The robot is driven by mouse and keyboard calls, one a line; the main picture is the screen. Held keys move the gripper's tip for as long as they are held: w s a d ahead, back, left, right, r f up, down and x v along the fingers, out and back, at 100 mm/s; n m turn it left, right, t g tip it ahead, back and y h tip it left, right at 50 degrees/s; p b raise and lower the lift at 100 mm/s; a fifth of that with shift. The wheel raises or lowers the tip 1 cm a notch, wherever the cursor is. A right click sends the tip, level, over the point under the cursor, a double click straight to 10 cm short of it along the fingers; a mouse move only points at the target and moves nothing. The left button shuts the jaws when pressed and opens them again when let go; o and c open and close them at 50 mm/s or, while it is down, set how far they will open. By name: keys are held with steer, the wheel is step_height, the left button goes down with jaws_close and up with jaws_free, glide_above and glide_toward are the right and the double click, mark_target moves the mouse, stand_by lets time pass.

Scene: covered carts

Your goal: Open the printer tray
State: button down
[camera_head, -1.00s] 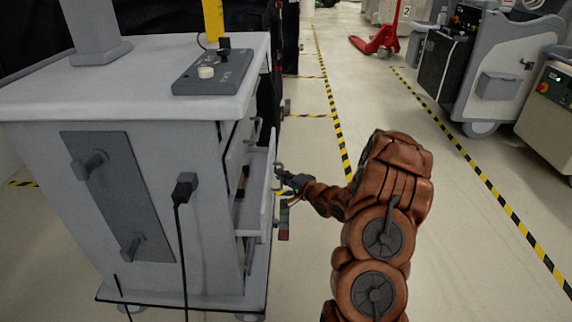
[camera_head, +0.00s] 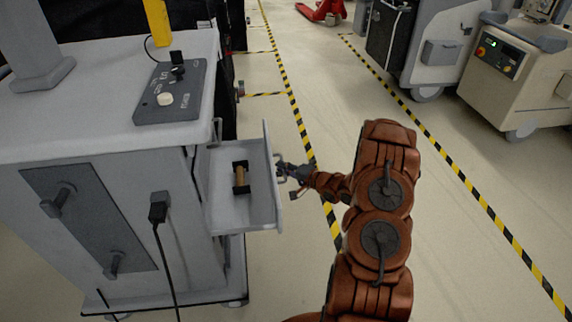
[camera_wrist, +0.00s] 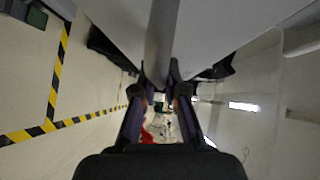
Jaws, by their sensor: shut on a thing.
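The tray (camera_head: 228,213) is a light grey drawer sticking out of the right side of the grey cart (camera_head: 185,245). A small brown cylinder in a dark holder (camera_head: 241,178) lies inside it. My gripper (camera_head: 283,171) is at the outer face of the tray's front panel, at handle height. In the wrist view my gripper (camera_wrist: 160,85) has its fingers closed around a grey bar, the tray handle (camera_wrist: 162,40). The handle is mostly hidden behind the gripper in the head view.
A control box (camera_head: 171,92) with a knob sits on the cart top. A black cable hangs from a plug (camera_head: 158,208) on the cart's side. Open floor with yellow-black tape (camera_head: 291,100) lies to the right. Grey machines (camera_head: 525,75) stand at the far right.

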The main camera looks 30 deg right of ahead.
steer(key=shift+s+a+f, duration=0.1)
steer(key=shift+a+f, duration=0.05)
steer(key=shift+a, duration=0.05)
steer(key=c, duration=1.2)
jaws_free()
steer(key=shift+d, duration=0.15)
steer(key=v, duration=1.2)
